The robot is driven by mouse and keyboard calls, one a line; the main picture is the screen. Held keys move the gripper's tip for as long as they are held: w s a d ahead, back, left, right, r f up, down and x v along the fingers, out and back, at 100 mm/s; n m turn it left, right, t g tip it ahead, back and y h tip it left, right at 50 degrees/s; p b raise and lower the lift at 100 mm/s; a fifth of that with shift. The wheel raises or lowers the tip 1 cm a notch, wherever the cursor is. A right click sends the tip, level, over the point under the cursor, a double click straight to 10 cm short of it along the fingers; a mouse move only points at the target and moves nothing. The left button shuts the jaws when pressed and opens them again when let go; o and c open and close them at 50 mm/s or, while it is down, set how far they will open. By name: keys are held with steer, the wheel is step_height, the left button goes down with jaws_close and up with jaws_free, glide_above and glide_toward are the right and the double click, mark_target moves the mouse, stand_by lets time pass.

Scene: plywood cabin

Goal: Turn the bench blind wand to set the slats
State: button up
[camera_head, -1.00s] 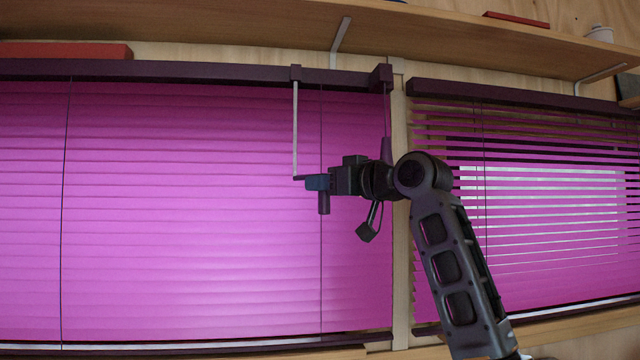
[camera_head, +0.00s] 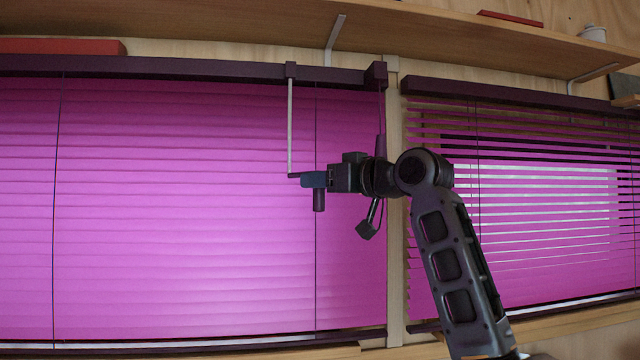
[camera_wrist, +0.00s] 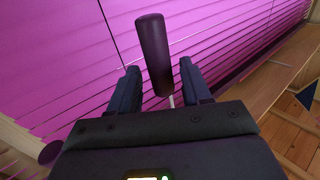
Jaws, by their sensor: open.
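The left magenta blind (camera_head: 180,200) hangs with its slats closed. From its dark headrail hangs the pale wand (camera_head: 291,125), which ends in a short sideways crank and a dark handle (camera_head: 319,201) pointing down. My gripper (camera_head: 314,180) is at the crank end, just above the handle's lower part. In the wrist view, my gripper (camera_wrist: 158,74) is open, with one finger on each side of the dark handle (camera_wrist: 152,45). A gap shows on both sides.
A second magenta blind (camera_head: 530,220) on the right has partly open slats with light between them. A wooden post (camera_head: 396,250) stands between the blinds. A wooden shelf (camera_head: 440,45) runs above, with a red box (camera_head: 65,46) at left. A cord (camera_head: 316,260) hangs near the handle.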

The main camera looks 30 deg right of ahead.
steer(key=b+v, duration=0.1)
steer(key=v, duration=0.5)
steer(key=shift+s, duration=0.4)
steer(key=shift+d, duration=0.15)
